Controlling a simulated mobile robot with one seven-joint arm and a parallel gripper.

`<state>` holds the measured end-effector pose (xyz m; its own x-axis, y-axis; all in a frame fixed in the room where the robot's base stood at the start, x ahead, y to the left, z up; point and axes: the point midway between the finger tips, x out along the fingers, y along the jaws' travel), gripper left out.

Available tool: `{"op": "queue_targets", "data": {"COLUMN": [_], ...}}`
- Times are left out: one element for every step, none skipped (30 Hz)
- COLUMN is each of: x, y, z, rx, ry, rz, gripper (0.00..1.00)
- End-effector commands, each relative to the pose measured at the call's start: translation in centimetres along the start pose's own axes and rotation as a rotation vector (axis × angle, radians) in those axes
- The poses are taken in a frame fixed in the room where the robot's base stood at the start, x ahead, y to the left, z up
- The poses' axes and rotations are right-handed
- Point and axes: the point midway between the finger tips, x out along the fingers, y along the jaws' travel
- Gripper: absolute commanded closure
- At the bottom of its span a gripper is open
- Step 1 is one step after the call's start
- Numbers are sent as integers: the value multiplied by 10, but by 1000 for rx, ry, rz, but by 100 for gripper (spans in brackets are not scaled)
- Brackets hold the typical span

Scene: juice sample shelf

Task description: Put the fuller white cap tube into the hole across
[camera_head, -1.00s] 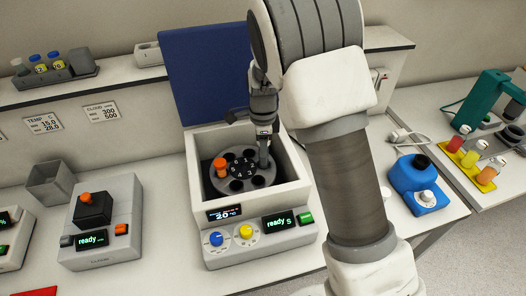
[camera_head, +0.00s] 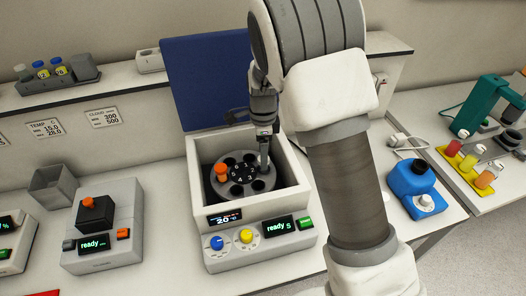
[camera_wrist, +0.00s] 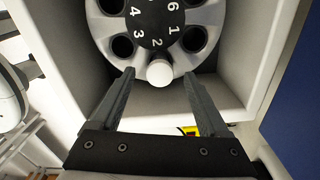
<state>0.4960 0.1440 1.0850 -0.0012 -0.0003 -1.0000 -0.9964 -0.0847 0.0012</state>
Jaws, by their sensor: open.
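In the wrist view a white round cap (camera_wrist: 159,73) sits at the rotor's edge by the number 2, with its tube below hidden. My gripper (camera_wrist: 159,77) is open, one finger on each side of the cap with gaps between. In the head view my gripper (camera_head: 264,163) reaches into the open centrifuge at the rotor's right side; the white cap cannot be made out there. The rotor (camera_wrist: 181,55) has numbered positions and dark empty holes, such as one near 3 (camera_wrist: 122,46) and one near 1 (camera_wrist: 194,40). The tube's fill level is not visible.
An orange cap (camera_head: 221,171) stands in the rotor's left side. The centrifuge (camera_head: 200,185) has walls around the rotor and a raised blue lid (camera_head: 207,80) behind. A mixer with an orange top (camera_head: 92,212) is at left, a blue device (camera_head: 413,180) at right.

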Motion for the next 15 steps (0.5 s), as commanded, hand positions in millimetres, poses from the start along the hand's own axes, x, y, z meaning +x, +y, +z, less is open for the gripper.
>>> {"op": "queue_targets", "data": {"x": [0,0,0,0,-1,-3,-6,-8,-14,-18,-24,-32,-39,-46,-56], "y": [0,0,0,0,0,0,0,-1,-1,-1,-1,-1,-1,-1,-1], "z": [0,0,0,0,0,0,0,0,1,1,1,0,0,0,0], "rx": [0,0,0,0,0,0,0,-1,-1,-1,-1,-1,0,-1,-1], "ry": [0,0,0,0,0,0,-1,-1,-1,-1,-1,-2,-2,-2,-2], "rz": [0,0,0,0,0,-1,-2,-3,-3,-4,-5,-6,-6,-7,-6], "gripper": [22,22,22,22,22,22,22,22,22,22,22,22,22,22,22]}}
